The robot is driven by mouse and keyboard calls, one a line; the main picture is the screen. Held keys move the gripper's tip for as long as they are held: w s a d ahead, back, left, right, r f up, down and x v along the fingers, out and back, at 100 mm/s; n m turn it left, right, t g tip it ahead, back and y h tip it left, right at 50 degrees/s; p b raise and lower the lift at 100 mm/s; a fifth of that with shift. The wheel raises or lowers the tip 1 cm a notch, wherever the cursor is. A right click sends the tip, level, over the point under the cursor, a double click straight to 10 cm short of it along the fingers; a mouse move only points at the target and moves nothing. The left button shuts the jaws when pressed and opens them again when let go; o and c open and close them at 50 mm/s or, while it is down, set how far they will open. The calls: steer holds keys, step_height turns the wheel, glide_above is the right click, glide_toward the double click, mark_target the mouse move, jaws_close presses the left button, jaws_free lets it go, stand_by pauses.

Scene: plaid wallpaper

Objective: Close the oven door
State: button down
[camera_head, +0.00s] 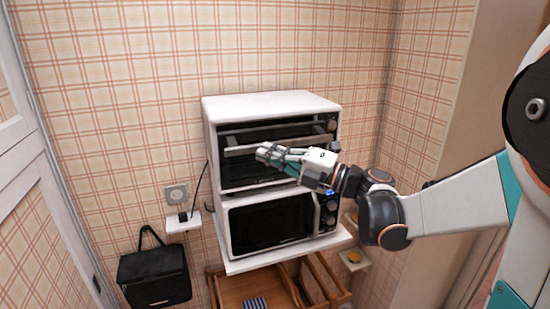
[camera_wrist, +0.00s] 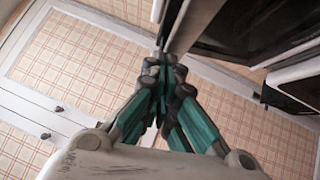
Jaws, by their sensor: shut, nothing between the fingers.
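The white oven (camera_head: 270,104) stands on top of another appliance against the wall in the head view. Its dark-glass door (camera_head: 245,174) has a pale bar along its upper part, with a dark gap above it. The door looks tipped slightly outward, but the exact angle is hard to tell. My gripper (camera_head: 262,153) is in front of the door near this bar, fingers shut and empty, pointing left. Contact with the door cannot be told. In the wrist view the shut fingers (camera_wrist: 165,62) are beside a dark panel with a pale edge (camera_wrist: 240,30).
A white microwave-like appliance (camera_head: 270,220) sits below the oven on a shelf (camera_head: 285,255). A wooden open drawer (camera_head: 232,290) is under it. A black bag (camera_head: 155,277) hangs at the left, below a wall socket (camera_head: 176,194). Space left of the oven is mostly free.

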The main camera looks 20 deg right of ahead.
steer(key=shift+m+g+h, duration=0.3)
steer(key=shift+m+h, duration=0.2)
steer(key=shift+m, duration=0.1)
steer(key=shift+w+r+p, duration=0.55)
steer(key=shift+w+r, duration=0.25)
steer(key=shift+w, duration=0.3)
steer(key=shift+w+r+p, duration=0.5)
steer(key=shift+w+r, duration=0.25)
steer(key=shift+w, duration=0.3)
steer(key=shift+d, duration=0.1)
